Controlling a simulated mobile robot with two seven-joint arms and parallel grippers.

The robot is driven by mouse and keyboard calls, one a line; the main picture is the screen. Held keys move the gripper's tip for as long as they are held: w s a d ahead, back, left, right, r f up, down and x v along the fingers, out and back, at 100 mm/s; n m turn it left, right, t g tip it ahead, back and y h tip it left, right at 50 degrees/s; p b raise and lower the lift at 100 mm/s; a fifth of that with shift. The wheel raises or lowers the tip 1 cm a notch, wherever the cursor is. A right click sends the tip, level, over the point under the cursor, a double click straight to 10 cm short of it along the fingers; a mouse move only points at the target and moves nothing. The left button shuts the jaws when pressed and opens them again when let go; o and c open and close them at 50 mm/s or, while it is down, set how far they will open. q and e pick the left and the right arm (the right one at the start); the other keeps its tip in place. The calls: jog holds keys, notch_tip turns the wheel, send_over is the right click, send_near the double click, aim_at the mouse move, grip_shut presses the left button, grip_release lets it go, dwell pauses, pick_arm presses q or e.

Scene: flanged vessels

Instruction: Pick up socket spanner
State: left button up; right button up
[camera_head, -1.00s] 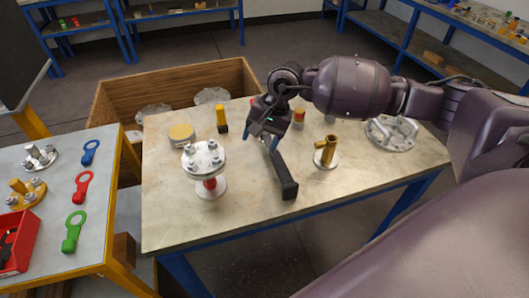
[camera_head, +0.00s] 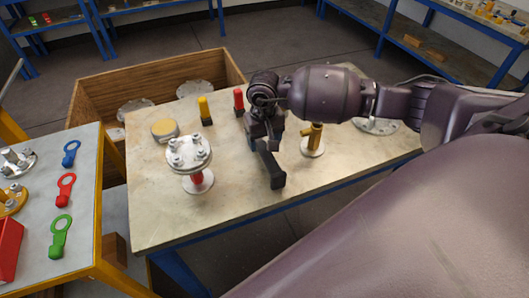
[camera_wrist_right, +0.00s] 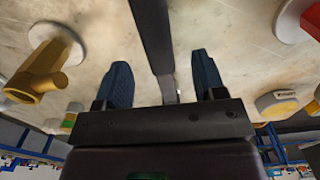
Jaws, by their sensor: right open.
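The socket spanner has a black handle (camera_head: 270,168) that points toward the front edge of the work table (camera_head: 225,205). My right gripper (camera_head: 262,143) is over its rear part and hides it in the head view. In the right wrist view the black handle (camera_wrist_right: 152,35) runs in from the top, and its thin grey shaft (camera_wrist_right: 168,88) lies between the two blue-grey fingers of my right gripper (camera_wrist_right: 163,82). The fingers are apart, with a gap on both sides of the shaft. The spanner's far end is hidden by the gripper body. My left gripper is not in view.
A bolted flanged vessel (camera_head: 188,160) stands left of the gripper. A brass-coloured fitting (camera_head: 313,138) stands close on the right. A yellow-topped tool (camera_head: 205,110), a red one (camera_head: 239,100) and a yellow disc (camera_head: 164,130) stand behind. The table front is clear.

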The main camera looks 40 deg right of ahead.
aim_at(265, 148)
jog(key=shift+w+d+f, duration=0.1)
jog(key=shift+d+f, duration=0.05)
jog(key=shift+f, duration=2.45)
jog(key=c, duration=1.1)
